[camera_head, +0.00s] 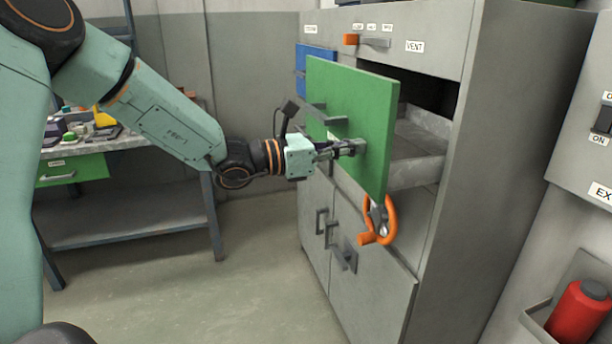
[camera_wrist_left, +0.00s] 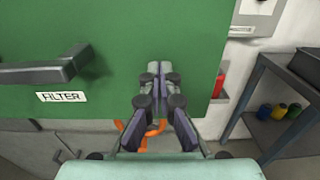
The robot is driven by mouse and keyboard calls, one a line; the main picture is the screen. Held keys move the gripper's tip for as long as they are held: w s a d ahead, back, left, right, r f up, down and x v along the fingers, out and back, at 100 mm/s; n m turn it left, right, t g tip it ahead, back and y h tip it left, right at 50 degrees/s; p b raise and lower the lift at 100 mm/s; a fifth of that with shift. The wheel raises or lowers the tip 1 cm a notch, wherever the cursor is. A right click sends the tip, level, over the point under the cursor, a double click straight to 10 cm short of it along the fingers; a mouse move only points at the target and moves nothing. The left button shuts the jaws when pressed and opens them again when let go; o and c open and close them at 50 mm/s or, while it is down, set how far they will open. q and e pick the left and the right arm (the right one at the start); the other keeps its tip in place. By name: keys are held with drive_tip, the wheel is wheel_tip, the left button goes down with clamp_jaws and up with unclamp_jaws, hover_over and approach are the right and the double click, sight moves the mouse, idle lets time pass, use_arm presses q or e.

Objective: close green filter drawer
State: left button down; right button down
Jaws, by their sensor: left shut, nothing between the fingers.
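The green filter drawer (camera_head: 362,112) is pulled out of the grey cabinet, and its grey inside and side wall show behind the green front. In the left wrist view the green front (camera_wrist_left: 125,40) fills the upper part, with a FILTER label (camera_wrist_left: 61,97) and a grey bar handle (camera_wrist_left: 45,72) at the left. My left gripper (camera_head: 358,147) is shut and empty. Its fingertips (camera_wrist_left: 160,68) are at the green front, to the right of the handle; whether they touch it I cannot tell. My right gripper is not in view.
A red bottle (camera_head: 578,312) sits in a holder at lower right. A workbench (camera_head: 140,142) stands at left. The floor between is clear.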

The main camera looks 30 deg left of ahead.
use_arm(q)
drive_tip(key=b+x, duration=0.1)
drive_tip(key=x, duration=0.1)
drive_tip(key=b+x, duration=0.1)
drive_tip(key=x, duration=0.1)
drive_tip(key=b+x, duration=0.1)
drive_tip(key=x, duration=0.1)
drive_tip(key=shift+w+a+f+b, duration=0.1)
drive_tip(key=shift+f+b, duration=0.2)
drive_tip(key=shift+b, duration=0.05)
drive_tip(key=b+x, duration=0.1)
drive_tip(key=x, duration=0.5)
drive_tip(key=shift+r+b, duration=0.15)
drive_tip(key=shift+b, duration=0.25)
drive_tip(key=shift+w+d, duration=0.4)
drive_tip(key=shift+w, duration=0.05)
drive_tip(key=shift+r, duration=0.15)
drive_tip(key=shift+r, duration=0.1)
drive_tip(key=shift+a, duration=0.1)
